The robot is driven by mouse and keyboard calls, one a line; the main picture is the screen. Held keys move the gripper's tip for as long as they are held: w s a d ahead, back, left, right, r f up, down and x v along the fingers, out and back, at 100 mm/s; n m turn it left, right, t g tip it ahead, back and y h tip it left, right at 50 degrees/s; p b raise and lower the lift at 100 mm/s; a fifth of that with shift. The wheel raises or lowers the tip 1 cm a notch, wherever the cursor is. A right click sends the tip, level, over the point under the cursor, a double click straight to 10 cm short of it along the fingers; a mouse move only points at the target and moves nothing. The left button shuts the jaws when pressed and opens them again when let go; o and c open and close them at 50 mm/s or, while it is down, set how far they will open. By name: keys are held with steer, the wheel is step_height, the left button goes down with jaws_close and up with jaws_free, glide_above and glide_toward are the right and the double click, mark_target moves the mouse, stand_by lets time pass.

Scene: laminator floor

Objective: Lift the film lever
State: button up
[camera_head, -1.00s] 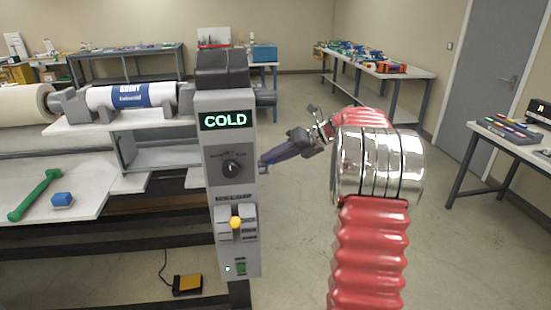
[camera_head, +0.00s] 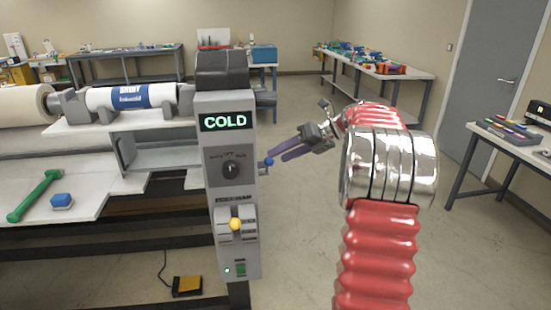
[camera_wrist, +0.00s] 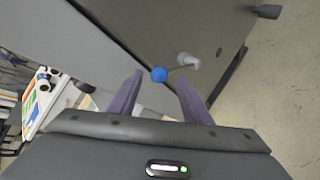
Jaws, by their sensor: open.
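A lever with a blue ball knob (camera_head: 269,161) sticks out from the right side of the grey laminator cabinet (camera_head: 231,150). In the wrist view the blue knob (camera_wrist: 159,74) sits on a thin rod running to a pale hub (camera_wrist: 188,62) on the cabinet side. My gripper (camera_head: 277,156) is open, its purple fingers pointing left at the knob. In the wrist view the gripper (camera_wrist: 159,82) has the knob between or just beyond its fingertips; I cannot tell which, nor whether they touch it. A yellow ball knob (camera_head: 235,224) stands on the front panel.
The panel has a COLD display (camera_head: 225,121) and a black dial (camera_head: 231,169). A film roll (camera_head: 130,96) lies left of the cabinet. A green tool (camera_head: 36,195) and a blue block (camera_head: 62,200) lie on the machine's bed. The floor right of the cabinet is clear.

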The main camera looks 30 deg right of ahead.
steer(key=v, duration=0.9)
steer(key=shift+s+d+r, duration=0.1)
steer(key=shift+s+d, duration=0.05)
